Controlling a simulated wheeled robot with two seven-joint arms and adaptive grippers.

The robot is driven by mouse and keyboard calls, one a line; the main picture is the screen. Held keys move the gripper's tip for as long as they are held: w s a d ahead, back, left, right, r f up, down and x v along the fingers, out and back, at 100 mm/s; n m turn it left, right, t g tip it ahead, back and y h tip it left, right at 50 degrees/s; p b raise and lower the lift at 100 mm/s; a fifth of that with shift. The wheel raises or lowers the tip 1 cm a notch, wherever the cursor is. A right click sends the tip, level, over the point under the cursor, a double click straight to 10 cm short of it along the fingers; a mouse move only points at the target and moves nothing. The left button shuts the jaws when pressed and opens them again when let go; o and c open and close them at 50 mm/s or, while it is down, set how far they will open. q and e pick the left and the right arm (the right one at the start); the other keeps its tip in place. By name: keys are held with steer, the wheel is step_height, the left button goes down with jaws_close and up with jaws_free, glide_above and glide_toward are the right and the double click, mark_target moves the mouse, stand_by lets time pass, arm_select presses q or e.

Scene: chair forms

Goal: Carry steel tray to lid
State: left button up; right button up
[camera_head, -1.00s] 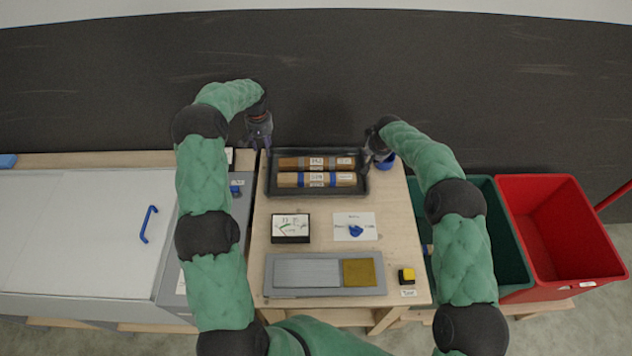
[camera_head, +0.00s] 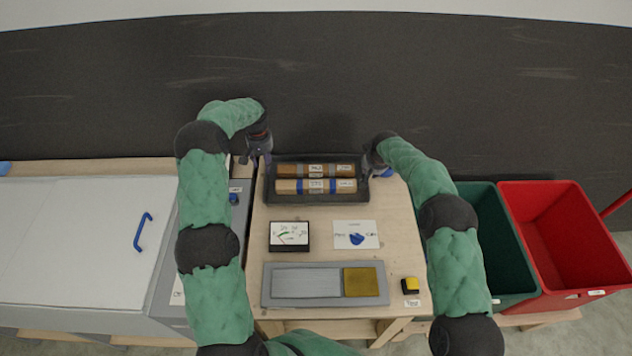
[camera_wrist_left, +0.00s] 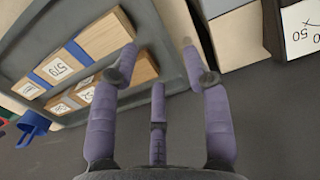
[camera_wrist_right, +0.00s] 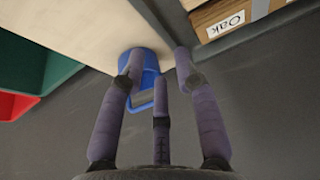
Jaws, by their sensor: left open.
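The dark grey tray (camera_head: 316,199) sits at the back of the wooden table, with labelled wooden blocks (camera_head: 316,186) lying in it. My left gripper (camera_head: 259,158) is open at the tray's left end; in the left wrist view its fingers (camera_wrist_left: 158,62) are apart near the tray wall (camera_wrist_left: 168,45). My right gripper (camera_head: 376,166) is at the tray's right end; in the right wrist view its fingers (camera_wrist_right: 158,65) are spread, one close to the tray wall (camera_wrist_right: 160,28). Whether any finger touches the tray is unclear. The pale lid (camera_head: 75,235) with a blue handle (camera_head: 143,232) lies at the left.
A blue object (camera_head: 387,173) stands beside my right gripper. A dial card (camera_head: 289,235), a picture card (camera_head: 356,234), a grey plate holder (camera_head: 325,299) and a yellow-topped block (camera_head: 410,284) lie in front. Green (camera_head: 510,250) and red (camera_head: 565,240) bins stand at right.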

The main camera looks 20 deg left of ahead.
mark_target(267, 178)
arm_select(q)
steer(key=shift+f, duration=4.35)
arm_select(e)
steer(key=shift+x, duration=4.45)
steer(key=shift+s, duration=0.1)
arm_select(q)
steer(key=c, duration=0.8)
arm_select(e)
jaws_close()
arm_select(q)
jaws_close()
steer(key=shift+r, duration=0.15)
arm_select(e)
steer(key=shift+r, duration=0.25)
